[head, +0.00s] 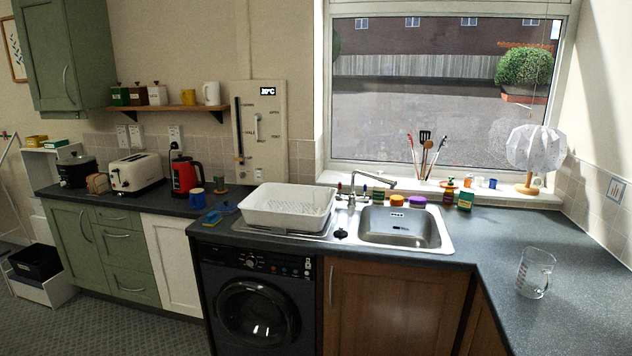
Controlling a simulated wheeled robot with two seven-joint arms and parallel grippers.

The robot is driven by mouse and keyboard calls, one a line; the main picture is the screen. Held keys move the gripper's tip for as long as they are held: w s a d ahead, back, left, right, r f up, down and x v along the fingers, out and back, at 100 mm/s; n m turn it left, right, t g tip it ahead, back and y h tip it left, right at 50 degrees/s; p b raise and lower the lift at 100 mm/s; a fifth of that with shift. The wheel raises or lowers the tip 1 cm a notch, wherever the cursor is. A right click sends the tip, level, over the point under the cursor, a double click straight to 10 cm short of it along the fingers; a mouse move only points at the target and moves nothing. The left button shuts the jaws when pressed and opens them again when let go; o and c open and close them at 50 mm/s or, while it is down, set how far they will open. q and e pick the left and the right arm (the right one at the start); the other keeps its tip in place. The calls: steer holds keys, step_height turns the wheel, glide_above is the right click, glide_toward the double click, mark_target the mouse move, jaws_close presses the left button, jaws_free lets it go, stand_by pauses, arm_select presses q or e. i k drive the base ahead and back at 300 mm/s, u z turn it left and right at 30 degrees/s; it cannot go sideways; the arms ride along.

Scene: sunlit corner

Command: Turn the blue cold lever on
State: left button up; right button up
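The tap (374,179) stands behind the metal sink (400,240), its spout reaching over the basin. Small parts that look like its levers stand at its base. One with a reddish tip (339,187) is on the left. A small dark or bluish part is to its right, too small to tell its colour or its position surely. Neither of my grippers is in view.
A white dish rack (288,207) stands left of the sink. Orange and purple round items (417,201) and several bottles line the sink's back. A glass measuring jug (535,273) stands on the right worktop (500,245), which is otherwise mostly clear.

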mark_target(362, 199)
steer(key=u, duration=0.55)
steer(key=i, duration=1.45)
steer(key=z, duration=1)
steer(key=i, duration=0.8)
steer(key=z, duration=0.9)
